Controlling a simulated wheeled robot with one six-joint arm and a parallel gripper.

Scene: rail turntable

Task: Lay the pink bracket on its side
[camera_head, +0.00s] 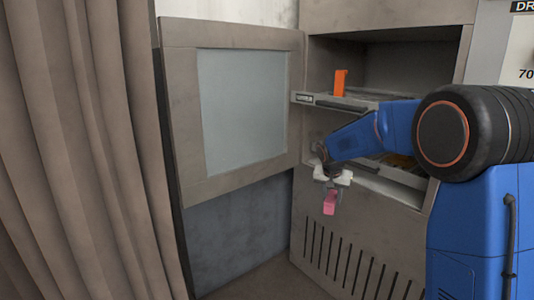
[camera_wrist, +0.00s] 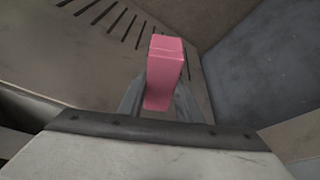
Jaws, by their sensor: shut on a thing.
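The pink bracket (camera_head: 329,202) hangs below my gripper (camera_head: 332,179) in the head view, in front of the cabinet's lower face. In the wrist view the pink bracket (camera_wrist: 164,72) stands out between the two grey fingers of my gripper (camera_wrist: 160,100). The fingers are shut on it. It is clear of any surface that I can see. Its end faces the wrist camera, so its full shape is hidden.
An open cabinet (camera_head: 345,215) has an upper shelf (camera_head: 345,102) with an orange bracket (camera_head: 340,82) upright on it. A lower shelf (camera_head: 395,172) is partly hidden by my arm. The cabinet door (camera_head: 243,95) stands open to the left, beside a brown curtain (camera_head: 85,150).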

